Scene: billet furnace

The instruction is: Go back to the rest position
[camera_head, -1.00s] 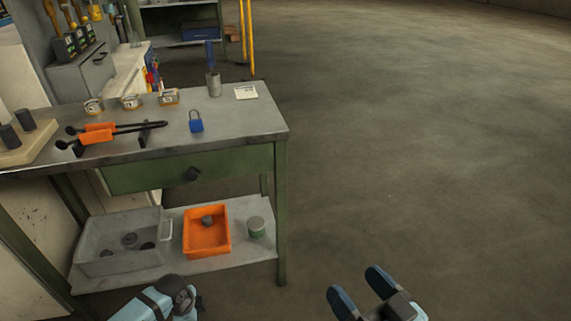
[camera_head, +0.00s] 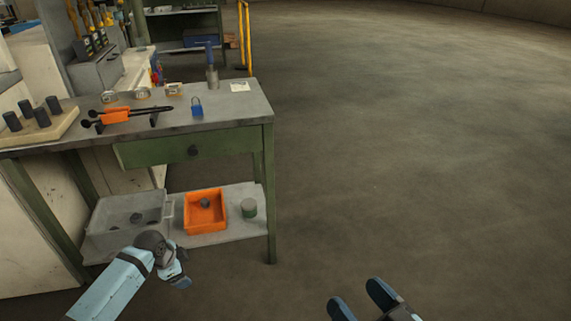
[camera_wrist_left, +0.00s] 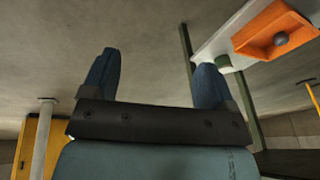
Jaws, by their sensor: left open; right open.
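My right gripper (camera_head: 360,300) is at the bottom of the head view, its two dark blue fingers apart with nothing between them. It is over bare floor, to the right of the workbench. My left arm comes in at the lower left of the head view, in front of the bench's lower shelf, and its gripper (camera_head: 180,276) is partly hidden by its own wrist. In the left wrist view the left gripper (camera_wrist_left: 155,82) has its two blue fingers wide apart and empty. The floor and the shelf's edge show behind them.
The floor at right is clear.

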